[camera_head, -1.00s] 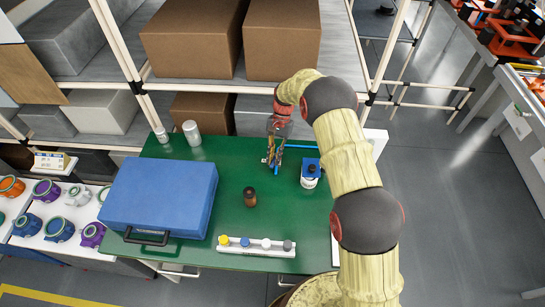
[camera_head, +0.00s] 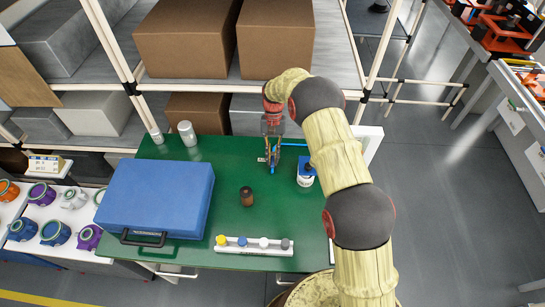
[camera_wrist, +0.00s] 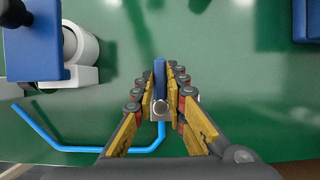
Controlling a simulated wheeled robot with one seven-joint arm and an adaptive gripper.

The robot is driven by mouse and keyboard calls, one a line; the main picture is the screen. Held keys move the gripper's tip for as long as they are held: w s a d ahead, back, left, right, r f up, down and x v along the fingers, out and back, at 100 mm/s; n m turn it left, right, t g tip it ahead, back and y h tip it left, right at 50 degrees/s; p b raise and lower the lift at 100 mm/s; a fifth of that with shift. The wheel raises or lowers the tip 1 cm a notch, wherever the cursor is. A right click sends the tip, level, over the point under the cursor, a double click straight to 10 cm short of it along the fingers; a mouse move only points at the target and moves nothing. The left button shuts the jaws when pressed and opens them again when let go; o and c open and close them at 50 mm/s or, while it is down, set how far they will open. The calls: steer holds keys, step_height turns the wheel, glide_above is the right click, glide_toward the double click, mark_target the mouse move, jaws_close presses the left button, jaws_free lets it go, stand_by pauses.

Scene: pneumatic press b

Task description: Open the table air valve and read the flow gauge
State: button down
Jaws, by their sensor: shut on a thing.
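The table air valve shows in the wrist view as a metal body with an upright blue lever (camera_wrist: 159,78). My gripper (camera_wrist: 161,72) is shut on this lever, with yellow fingers on both sides of it. A light blue hose (camera_wrist: 95,148) runs from the valve toward the left. In the head view my gripper (camera_head: 271,160) is low over the back right of the green table. A white part with a blue block (camera_head: 306,172) stands just right of it; it also shows at the upper left of the wrist view (camera_wrist: 82,45). I see no readable gauge face.
A blue case (camera_head: 158,200) lies on the left of the green table (camera_head: 225,165). A small brown bottle (camera_head: 247,196) and a white strip with coloured caps (camera_head: 255,246) stand in front. Shelves with boxes (camera_head: 275,40) rise behind.

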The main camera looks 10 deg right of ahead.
mark_target(273, 153)
steer(key=shift+w, duration=0.1)
steer(key=c, duration=1.8)
jaws_free()
steer(key=shift+c, duration=0.2)
steer(key=shift+o, duration=0.2)
steer(key=v, duration=0.7)
steer(key=shift+r, duration=0.25)
